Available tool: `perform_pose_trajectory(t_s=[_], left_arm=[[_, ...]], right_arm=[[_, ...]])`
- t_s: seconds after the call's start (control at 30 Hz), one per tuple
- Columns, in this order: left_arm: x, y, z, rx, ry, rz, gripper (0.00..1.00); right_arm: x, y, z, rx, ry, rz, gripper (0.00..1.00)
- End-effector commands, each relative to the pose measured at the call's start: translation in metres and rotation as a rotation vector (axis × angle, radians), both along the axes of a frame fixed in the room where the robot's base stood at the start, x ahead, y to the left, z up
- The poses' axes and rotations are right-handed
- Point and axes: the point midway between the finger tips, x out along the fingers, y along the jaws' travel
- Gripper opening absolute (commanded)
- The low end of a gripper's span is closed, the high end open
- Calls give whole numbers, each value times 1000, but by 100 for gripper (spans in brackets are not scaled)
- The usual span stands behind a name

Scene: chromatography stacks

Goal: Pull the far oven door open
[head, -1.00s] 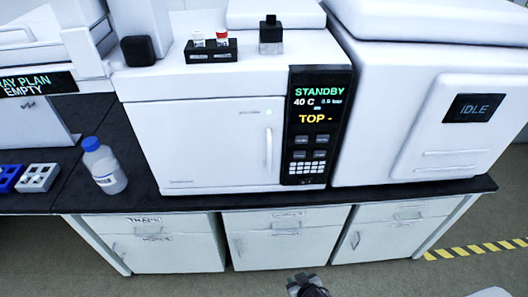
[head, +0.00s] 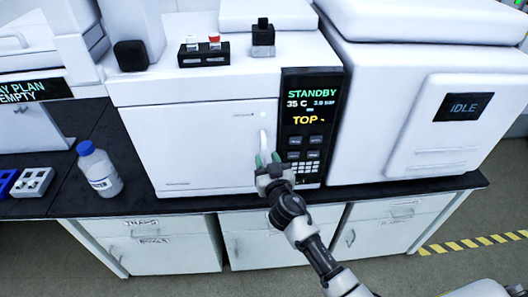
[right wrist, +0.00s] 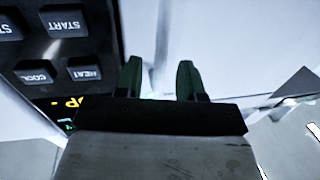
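The white oven (head: 225,92) stands on the dark bench, with its front door (head: 190,150) shut. The door's upright white handle (head: 264,140) is near the door's right edge. My right gripper (head: 267,160) is at the lower end of the handle, its two green-tipped fingers apart. In the right wrist view the gripper (right wrist: 158,80) is also open, with a pale surface beyond the fingers. I cannot tell whether the fingers touch the handle. My left gripper is not in view.
A display and keypad panel (head: 308,128) is just right of the handle. A blue-capped bottle (head: 98,170) stands on the bench at the left, near a grey rack (head: 33,182). A small black vial holder (head: 203,58) sits on the oven top. Another white instrument (head: 420,110) stands at the right.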

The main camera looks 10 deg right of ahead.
Motion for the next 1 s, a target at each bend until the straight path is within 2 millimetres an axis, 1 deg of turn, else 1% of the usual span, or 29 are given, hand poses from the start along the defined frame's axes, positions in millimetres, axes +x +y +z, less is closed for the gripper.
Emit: perform_pose_trajectory(t_s=[0.03,0.2,0.33,0.57,0.67,0.8,0.83,1.0], left_arm=[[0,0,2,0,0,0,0],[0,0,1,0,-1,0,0],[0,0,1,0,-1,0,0],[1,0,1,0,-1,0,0],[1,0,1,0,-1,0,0],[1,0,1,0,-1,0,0],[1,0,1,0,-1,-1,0],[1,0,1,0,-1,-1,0]], right_arm=[[9,0,2,0,-1,0,38],[27,1,0,1,0,0,38],[32,1,0,1,1,0,38],[32,1,0,1,1,0,38],[32,1,0,1,1,0,25],[32,1,-1,1,1,0,3],[32,1,-1,1,1,0,0],[32,1,-1,1,1,0,0]])
